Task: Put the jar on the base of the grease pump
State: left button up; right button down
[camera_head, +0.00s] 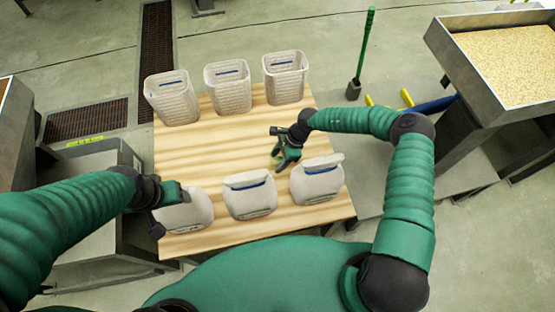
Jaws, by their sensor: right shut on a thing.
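My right gripper (279,158) is over the middle of the wooden table (190,150). It is shut on a small, mostly hidden greenish object, and I cannot tell whether this is the jar. My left gripper (168,207) is at the front-left white container (190,212) and covers part of it. I cannot tell whether it touches the container or whether its jaws are open. Two similar white containers with blue strips stand at the front middle (250,197) and front right (318,183). I cannot make out a grease pump or its base.
Three open white bins stand along the table's back edge, at left (172,100), middle (228,90) and right (286,80). A grain-filled metal hopper (470,75) is at the upper right. A green-handled tool (364,55) stands behind the table. The table's centre-left is clear.

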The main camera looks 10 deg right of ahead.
jog(key=c, duration=0.6)
grip_release()
jog(key=shift+d+f, duration=0.1)
jog(key=shift+d, duration=0.1)
pick_arm(q)
jog(key=shift+d, duration=0.25)
jog(key=shift+a, duration=0.1)
pick_arm(e)
jog(key=shift+a, duration=0.1)
